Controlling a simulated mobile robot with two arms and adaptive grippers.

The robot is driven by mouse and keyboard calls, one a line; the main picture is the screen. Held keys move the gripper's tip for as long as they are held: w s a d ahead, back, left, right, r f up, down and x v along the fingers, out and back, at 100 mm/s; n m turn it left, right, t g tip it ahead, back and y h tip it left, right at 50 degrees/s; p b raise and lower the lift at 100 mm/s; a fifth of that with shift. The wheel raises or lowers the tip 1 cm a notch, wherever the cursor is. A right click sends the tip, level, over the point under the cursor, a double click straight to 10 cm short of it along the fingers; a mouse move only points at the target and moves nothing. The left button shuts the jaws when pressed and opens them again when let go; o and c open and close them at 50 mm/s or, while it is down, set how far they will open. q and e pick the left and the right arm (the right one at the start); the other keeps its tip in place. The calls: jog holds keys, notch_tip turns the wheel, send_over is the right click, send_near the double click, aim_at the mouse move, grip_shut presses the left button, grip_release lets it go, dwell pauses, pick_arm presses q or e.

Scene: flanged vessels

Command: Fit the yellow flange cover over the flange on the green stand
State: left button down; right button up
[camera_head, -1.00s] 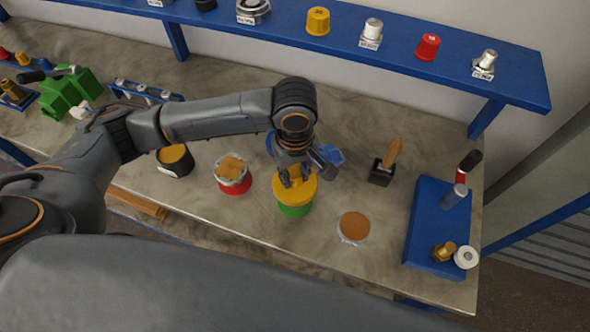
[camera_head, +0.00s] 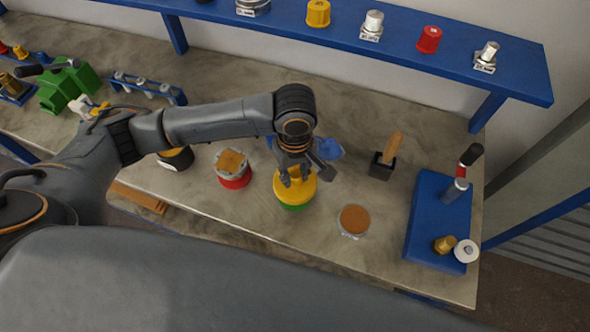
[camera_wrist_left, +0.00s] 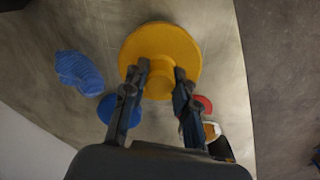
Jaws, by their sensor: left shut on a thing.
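The yellow flange cover (camera_head: 290,193) sits over the green stand (camera_head: 296,207), whose green edge shows just below it. In the left wrist view the cover (camera_wrist_left: 185,47) is a round disc with a raised middle hub; the flange beneath it is hidden. My left gripper (camera_head: 295,179) is above the cover and shut on its hub. Its two fingers (camera_wrist_left: 159,88) stand on either side of the hub in the left wrist view. I cannot tell whether the cover is fully seated. My right gripper is not in view.
A red-based vessel (camera_head: 234,182) stands left of the stand, and a brown-topped round piece (camera_head: 354,219) lies to its right. A blue cloth (camera_head: 329,149) lies behind. A black block with a wooden handle (camera_head: 382,166) and a blue tray (camera_head: 425,235) are further right.

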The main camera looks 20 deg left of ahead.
pick_arm(q)
jog(key=shift+f, duration=0.15)
jog(key=c, duration=1)
grip_release()
jog(key=shift+o, duration=0.2)
notch_tip(320, 180, up, 12)
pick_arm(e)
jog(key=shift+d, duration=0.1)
